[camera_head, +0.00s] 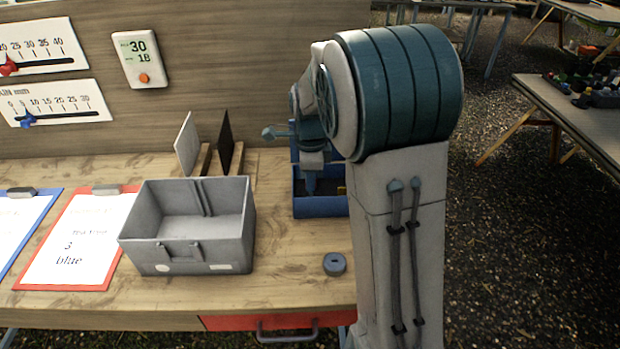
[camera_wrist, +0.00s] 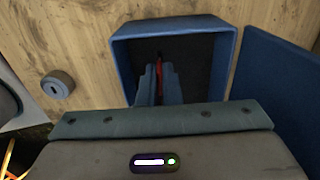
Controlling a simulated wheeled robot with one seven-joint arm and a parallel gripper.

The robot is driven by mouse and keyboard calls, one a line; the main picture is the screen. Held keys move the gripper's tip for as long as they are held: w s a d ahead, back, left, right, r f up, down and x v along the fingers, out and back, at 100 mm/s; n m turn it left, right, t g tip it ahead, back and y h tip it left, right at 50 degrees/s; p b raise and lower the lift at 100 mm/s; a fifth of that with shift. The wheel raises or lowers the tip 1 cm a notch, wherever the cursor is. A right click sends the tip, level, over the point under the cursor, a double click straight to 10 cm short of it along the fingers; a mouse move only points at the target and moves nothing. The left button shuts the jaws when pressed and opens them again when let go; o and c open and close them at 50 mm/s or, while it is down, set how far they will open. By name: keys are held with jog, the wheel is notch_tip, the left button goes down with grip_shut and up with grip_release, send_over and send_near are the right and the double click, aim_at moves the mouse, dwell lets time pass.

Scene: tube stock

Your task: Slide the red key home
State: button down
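A red pointer (camera_head: 8,68) sits low on the upper wall scale (camera_head: 40,46), at the left edge of the head view. My gripper (camera_head: 310,190) points down into a blue bin (camera_head: 318,207) at the back of the bench. In the wrist view, its two blue fingers (camera_wrist: 158,90) are close together inside the bin (camera_wrist: 122,60). A thin red thing (camera_wrist: 160,70) shows at the fingertips. I cannot tell whether it is a key or whether the fingers grip it; the fingers hide most of it.
A grey open box (camera_head: 190,250) stands left of the bin. Two upright panels (camera_head: 187,145) (camera_head: 224,142) stand behind it. A red-edged clipboard (camera_head: 75,240) lies at left. The bench's front right is mostly clear.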

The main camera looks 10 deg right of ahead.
jog(key=shift+f, duration=0.1)
dwell(0.3)
jog(key=shift+f+b, duration=0.6)
jog(key=shift+f, duration=0.25)
jog(key=shift+f, duration=0.15)
jog(key=shift+f, duration=0.4)
jog(key=c, duration=1.5)
grip_release()
jog(key=shift+c, duration=0.2)
